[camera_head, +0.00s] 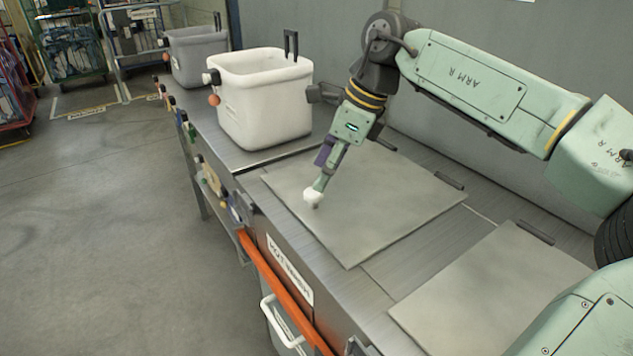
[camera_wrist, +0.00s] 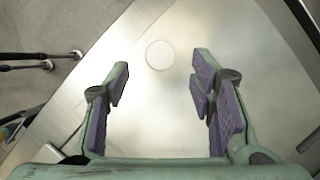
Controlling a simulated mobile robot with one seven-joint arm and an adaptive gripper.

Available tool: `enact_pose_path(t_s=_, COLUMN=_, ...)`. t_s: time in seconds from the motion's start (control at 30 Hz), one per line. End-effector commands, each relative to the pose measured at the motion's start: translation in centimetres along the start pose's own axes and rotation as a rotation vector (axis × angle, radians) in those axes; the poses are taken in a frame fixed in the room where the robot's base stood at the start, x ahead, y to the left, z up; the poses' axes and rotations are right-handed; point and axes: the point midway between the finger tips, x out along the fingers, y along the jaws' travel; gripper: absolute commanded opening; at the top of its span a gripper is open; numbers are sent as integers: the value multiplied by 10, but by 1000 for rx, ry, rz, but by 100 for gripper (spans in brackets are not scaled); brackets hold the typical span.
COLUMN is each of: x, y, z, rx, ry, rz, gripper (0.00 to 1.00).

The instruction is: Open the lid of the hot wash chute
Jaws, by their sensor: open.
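The label on the bench front (camera_head: 290,268) is hard to read. Above it, a flat grey metal lid (camera_head: 400,205) lies closed on the steel bench top, with a dark hinge at its back edge. A white round knob (camera_head: 313,195) shows near the lid's front left edge. In the wrist view the knob (camera_wrist: 160,55) appears as a pale disc ahead of the fingers, on the lid (camera_wrist: 230,50). My gripper (camera_wrist: 160,75) is open and empty, its purple-padded fingers apart. In the head view it points down close above the knob; contact cannot be told.
A second flat lid (camera_head: 490,290) lies closed at the right. A white open bin (camera_head: 265,100) and a grey bin (camera_head: 197,58) stand on the bench at the left. An orange rail (camera_head: 280,290) runs along the front. The floor at left is clear.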

Motion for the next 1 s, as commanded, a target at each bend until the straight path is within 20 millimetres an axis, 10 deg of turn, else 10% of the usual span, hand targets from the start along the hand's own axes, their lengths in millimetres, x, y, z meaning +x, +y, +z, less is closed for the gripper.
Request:
enact_pose_path(t_s=0.3, x=41, y=0, z=1, rx=-1, ry=-1, rz=0, gripper=50)
enact_pose_path(t_s=0.67, x=46, y=0, z=1, rx=-1, ry=-2, rz=0, gripper=50)
enact_pose_path(t_s=1.0, x=46, y=0, z=1, rx=-1, ry=-2, rz=0, gripper=27)
